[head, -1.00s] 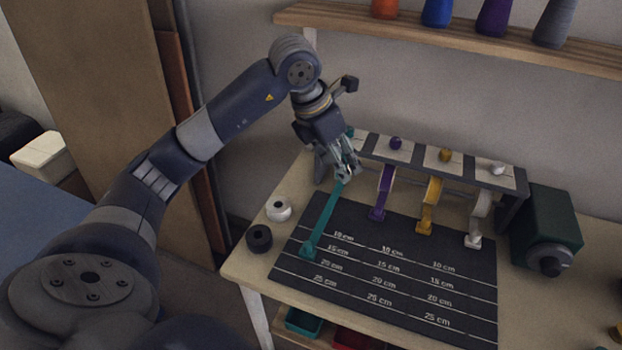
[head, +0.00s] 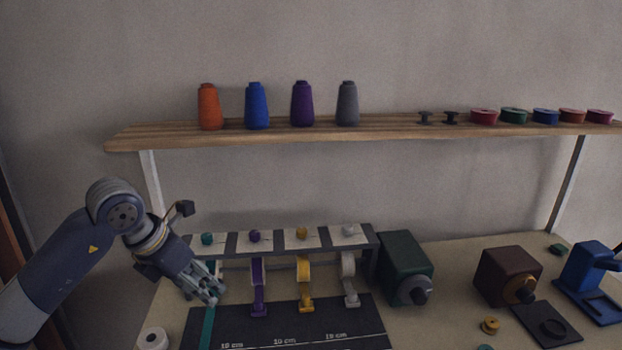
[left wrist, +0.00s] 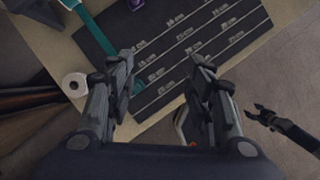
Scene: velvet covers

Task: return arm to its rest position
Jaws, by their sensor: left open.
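My left gripper (head: 208,292) is open at the left end of the ribbon rack, in front of the teal ribbon (head: 208,325) in the head view. Nothing shows held in it. The teal ribbon runs down along the left side of the dark measuring mat (head: 265,328). In the left wrist view my left gripper's fingers (left wrist: 160,66) are spread apart above the mat (left wrist: 178,80), with a teal piece (left wrist: 150,66) visible between them. A dark claw-like shape, perhaps my right gripper (left wrist: 262,115), shows at the right; its jaws are unclear.
The rack (head: 368,240) holds purple, yellow and white ribbons (head: 350,285). A white spool (head: 153,340) lies at the table's left. A green machine (head: 405,265), a brown one (head: 508,275) and a blue tool (head: 590,270) stand right. A shelf (head: 400,128) with thread cones spans the wall above.

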